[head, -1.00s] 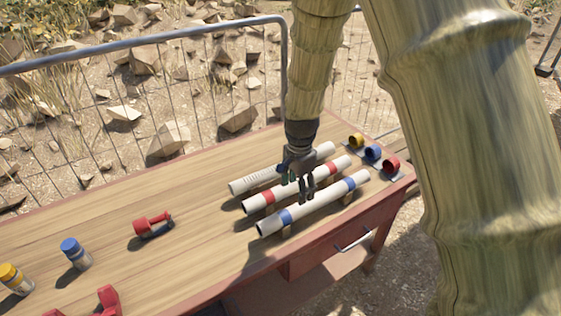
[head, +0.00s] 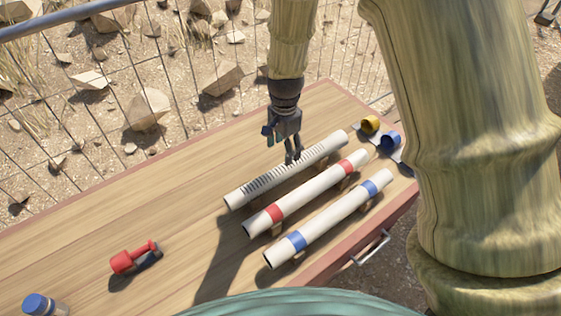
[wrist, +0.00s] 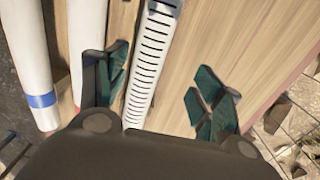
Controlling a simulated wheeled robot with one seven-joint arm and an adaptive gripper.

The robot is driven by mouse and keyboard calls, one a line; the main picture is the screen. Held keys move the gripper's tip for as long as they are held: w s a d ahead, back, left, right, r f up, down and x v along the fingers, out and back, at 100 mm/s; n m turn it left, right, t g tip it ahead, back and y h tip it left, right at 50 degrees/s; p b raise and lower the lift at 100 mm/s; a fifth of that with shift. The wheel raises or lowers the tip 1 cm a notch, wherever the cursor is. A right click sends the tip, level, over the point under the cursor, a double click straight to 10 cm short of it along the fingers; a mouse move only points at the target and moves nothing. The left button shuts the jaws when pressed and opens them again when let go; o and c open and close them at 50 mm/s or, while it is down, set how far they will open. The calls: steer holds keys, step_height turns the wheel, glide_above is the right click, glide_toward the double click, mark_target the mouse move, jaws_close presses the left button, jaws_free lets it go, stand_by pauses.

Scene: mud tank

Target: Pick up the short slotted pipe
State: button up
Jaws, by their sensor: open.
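The short slotted pipe (head: 285,170) is white with a row of dark slots. It lies on the wooden table, the farthest of the three parallel pipes. My gripper (head: 292,158) is over the slotted pipe near its middle, pointing down. In the wrist view the slotted pipe (wrist: 150,55) runs between my open, empty fingers (wrist: 158,98), closer to the left finger. I cannot tell the exact height of the fingertips above it.
A red-banded pipe (head: 305,194) and a blue-banded pipe (head: 329,218) lie alongside, toward the table's front edge. Yellow (head: 369,124) and blue (head: 390,141) rings stand at the right. A red tool (head: 135,257) and a blue-capped bottle (head: 44,305) sit at left. A wire fence (head: 150,60) runs behind.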

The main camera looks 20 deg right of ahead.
mark_target(287, 168)
steer(key=s, duration=0.1)
steer(key=s+f, duration=0.1)
steer(key=s, duration=0.1)
steer(key=shift+d+f+p, duration=0.25)
steer(key=shift+f+p, duration=0.1)
steer(key=w+f, duration=0.2)
steer(key=shift+w+a+f, duration=0.1)
steer(key=shift+w+f, duration=0.15)
steer(key=shift+f, duration=0.1)
steer(key=shift+s+f+p, duration=0.1)
steer(key=shift+f+p, duration=0.1)
steer(key=shift+p, duration=0.2)
steer(key=shift+s+d+f+p, duration=0.25)
steer(key=shift+s+f+p, duration=0.2)
steer(key=shift+s, duration=0.15)
steer(key=f, duration=0.3)
steer(key=shift+w+p, duration=0.35)
steer(key=shift+w, duration=0.05)
steer(key=shift+s+r, duration=0.1)
steer(key=shift+s, duration=0.15)
steer(key=shift+w, duration=0.15)
steer(key=c, duration=1.3)
steer(key=shift+c, duration=0.2)
